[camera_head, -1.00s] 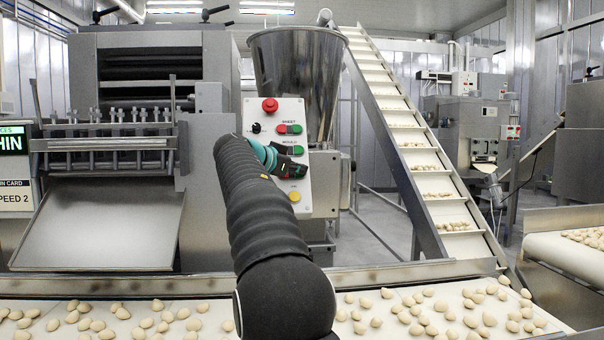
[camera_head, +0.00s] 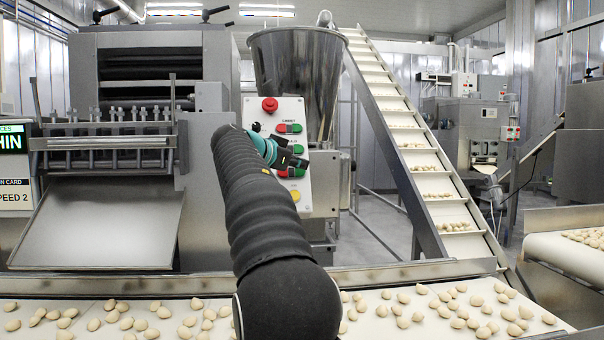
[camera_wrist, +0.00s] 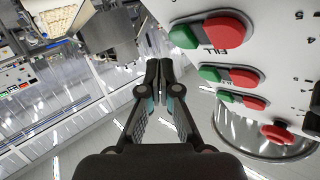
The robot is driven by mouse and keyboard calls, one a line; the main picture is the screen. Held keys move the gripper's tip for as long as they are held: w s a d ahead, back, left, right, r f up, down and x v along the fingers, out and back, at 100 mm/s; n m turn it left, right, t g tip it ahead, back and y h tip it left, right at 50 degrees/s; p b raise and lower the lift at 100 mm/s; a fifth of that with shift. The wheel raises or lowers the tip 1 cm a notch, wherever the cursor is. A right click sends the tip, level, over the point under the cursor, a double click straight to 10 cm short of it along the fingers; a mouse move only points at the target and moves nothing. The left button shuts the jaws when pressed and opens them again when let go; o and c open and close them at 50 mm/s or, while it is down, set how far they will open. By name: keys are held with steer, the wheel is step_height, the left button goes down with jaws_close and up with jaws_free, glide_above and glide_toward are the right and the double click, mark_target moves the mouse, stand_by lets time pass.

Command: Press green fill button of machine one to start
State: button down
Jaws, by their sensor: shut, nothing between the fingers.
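The control panel (camera_head: 308,195) of the machine carries paired green and red buttons. In the wrist view it appears upside down at the right. The green fill button (camera_wrist: 183,37) is at the upper right there, beside its red partner (camera_wrist: 225,32) and the FILL lettering. My gripper (camera_wrist: 160,66) is shut and empty, its tips left of and below the green button in that picture, seemingly apart from the panel. In the head view my gripper (camera_head: 299,162) is in front of the panel and partly hides the middle button pair.
A red emergency knob (camera_head: 269,104) tops the panel, and a yellow button (camera_head: 295,196) sits near its bottom. A steel hopper (camera_head: 298,75) and a sloping conveyor (camera_head: 425,160) stand behind. A belt with pasta pieces (camera_head: 460,310) runs across the front.

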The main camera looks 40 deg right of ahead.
steer(key=shift+s+a+r+b, duration=0.2)
steer(key=shift+s+a+r, duration=0.3)
steer(key=shift+s, duration=0.25)
steer(key=shift+s+a+r+b, duration=0.2)
steer(key=shift+s+a+r, duration=0.2)
steer(key=shift+s+r, duration=0.25)
steer(key=shift+f, duration=0.1)
